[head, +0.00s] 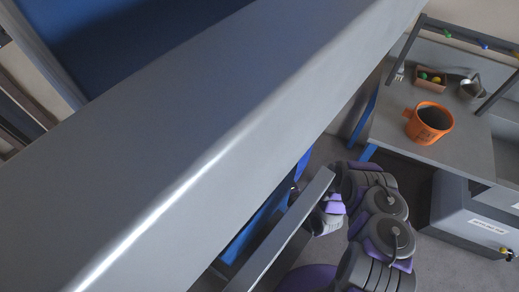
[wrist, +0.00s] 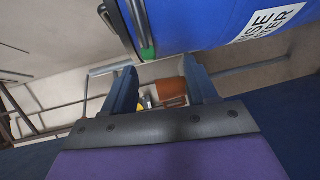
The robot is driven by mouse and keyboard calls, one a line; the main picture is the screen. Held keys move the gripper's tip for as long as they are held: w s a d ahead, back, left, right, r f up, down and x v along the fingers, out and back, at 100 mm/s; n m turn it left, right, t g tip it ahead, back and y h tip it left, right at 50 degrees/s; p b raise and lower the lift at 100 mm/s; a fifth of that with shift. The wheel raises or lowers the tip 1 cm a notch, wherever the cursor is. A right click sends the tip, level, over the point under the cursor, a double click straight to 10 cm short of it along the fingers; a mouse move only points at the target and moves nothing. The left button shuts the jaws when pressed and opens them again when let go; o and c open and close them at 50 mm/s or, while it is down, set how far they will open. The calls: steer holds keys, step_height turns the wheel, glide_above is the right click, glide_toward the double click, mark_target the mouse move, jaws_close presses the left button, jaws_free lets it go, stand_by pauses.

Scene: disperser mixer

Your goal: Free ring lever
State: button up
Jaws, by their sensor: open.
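My gripper (wrist: 158,78) is open in the wrist view, with its two dark fingers apart and nothing between them. A blue drum-like body (wrist: 210,22) with a white label is just above the fingers. A grey strip with a green end (wrist: 146,50) runs along its left edge. This strip may be the ring lever, but I cannot tell for sure. The strip's end is above the gap between the fingers, and I see no clear contact. In the head view my purple and grey arm is at the lower right; the fingers cannot be made out there, and no lever shows.
A large grey beam (head: 215,135) crosses the head view and hides much of it. On the right is a grey workbench (head: 400,140) with an orange mug (head: 429,123) and a small box of coloured balls (head: 431,82). A grey case (head: 470,215) stands below. Some floor is clear.

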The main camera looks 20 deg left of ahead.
mark_target(260, 150)
steer(key=s+a+t, duration=0.2)
steer(key=s, duration=0.2)
steer(key=shift+y, duration=0.5)
steer(key=b+x, duration=0.2)
steer(key=x, duration=1.5)
steer(key=shift+w+b, duration=0.25)
steer(key=shift+b, duration=0.05)
steer(key=shift+c, duration=0.3)
steer(key=shift+s, duration=0.1)
jaws_close()
